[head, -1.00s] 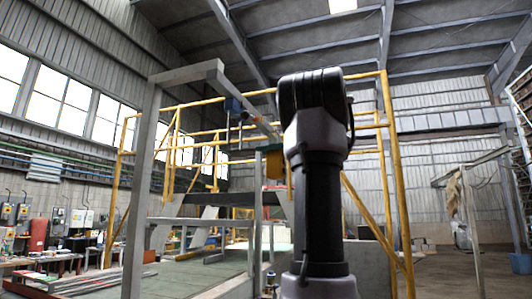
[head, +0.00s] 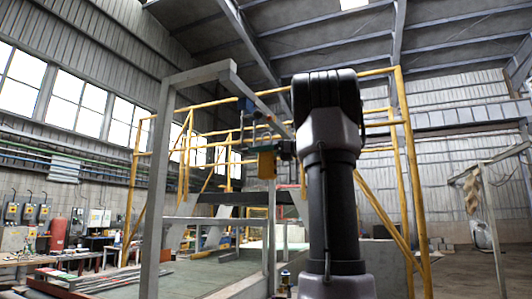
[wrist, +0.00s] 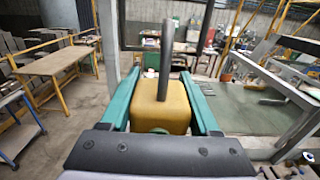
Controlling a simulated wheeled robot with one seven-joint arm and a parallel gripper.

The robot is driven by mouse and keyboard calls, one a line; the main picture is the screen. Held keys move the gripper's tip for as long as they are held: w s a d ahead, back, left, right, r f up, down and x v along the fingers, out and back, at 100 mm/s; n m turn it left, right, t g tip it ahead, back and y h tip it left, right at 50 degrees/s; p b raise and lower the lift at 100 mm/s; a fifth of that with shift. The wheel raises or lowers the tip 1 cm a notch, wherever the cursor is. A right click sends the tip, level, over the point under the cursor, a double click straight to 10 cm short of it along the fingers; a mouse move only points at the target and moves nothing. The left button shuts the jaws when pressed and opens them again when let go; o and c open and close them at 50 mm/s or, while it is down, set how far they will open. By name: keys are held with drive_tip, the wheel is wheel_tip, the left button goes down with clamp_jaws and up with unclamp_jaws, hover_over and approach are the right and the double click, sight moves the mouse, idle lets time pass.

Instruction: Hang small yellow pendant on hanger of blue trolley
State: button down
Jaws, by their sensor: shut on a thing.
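The yellow pendant (head: 266,165) is a small block with a grey rod standing up from its top. In the wrist view the pendant (wrist: 160,108) sits between the two teal fingers of my gripper (wrist: 162,90), which is shut on it. In the head view my gripper (head: 265,146) holds it in the air, left of my arm. The blue trolley (head: 246,105) is on the grey overhead beam, above and slightly left of the pendant. A thin hanger (head: 241,128) drops below the trolley; its end is too small to make out. The pendant appears apart from it.
A grey gantry frame (head: 157,190) carries the beam. Yellow railings (head: 411,180) and a stepped platform stand behind. In the wrist view a wooden table (wrist: 55,62) is at left and a grey rail (wrist: 285,85) at right. Open floor lies between.

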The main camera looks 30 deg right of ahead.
drive_tip(key=w+a+f, duration=0.2)
drive_tip(key=w+a, duration=0.2)
drive_tip(key=w, duration=0.2)
drive_tip(key=shift+a+f, duration=0.15)
drive_tip(key=shift+a, duration=0.25)
idle(0.4)
drive_tip(key=shift+c, duration=0.2)
unclamp_jaws()
drive_tip(key=shift+f, duration=0.1)
drive_tip(key=shift+d, duration=0.1)
